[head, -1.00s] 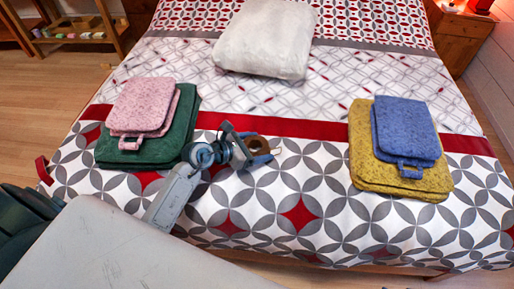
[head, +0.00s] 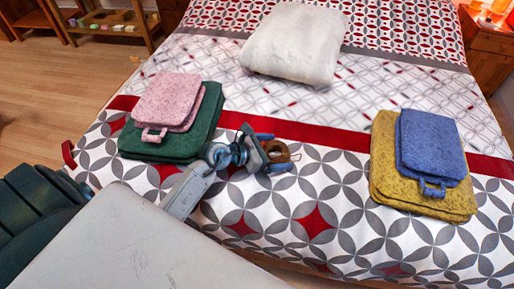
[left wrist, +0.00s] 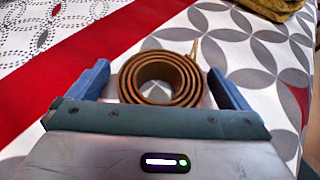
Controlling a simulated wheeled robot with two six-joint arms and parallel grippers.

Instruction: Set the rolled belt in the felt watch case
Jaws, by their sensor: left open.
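The rolled belt (head: 290,151), a brown leather coil with an open middle, lies on the patterned bedspread. My left gripper (head: 279,152) is at it with its blue fingers open. In the left wrist view the belt (left wrist: 181,86) sits between the two fingers of the left gripper (left wrist: 158,70), with narrow gaps on both sides; its lower part is hidden behind the gripper body. I see nothing that I can surely name as the felt watch case. My right gripper is not in view.
A white pillow (head: 294,45) lies farther back.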

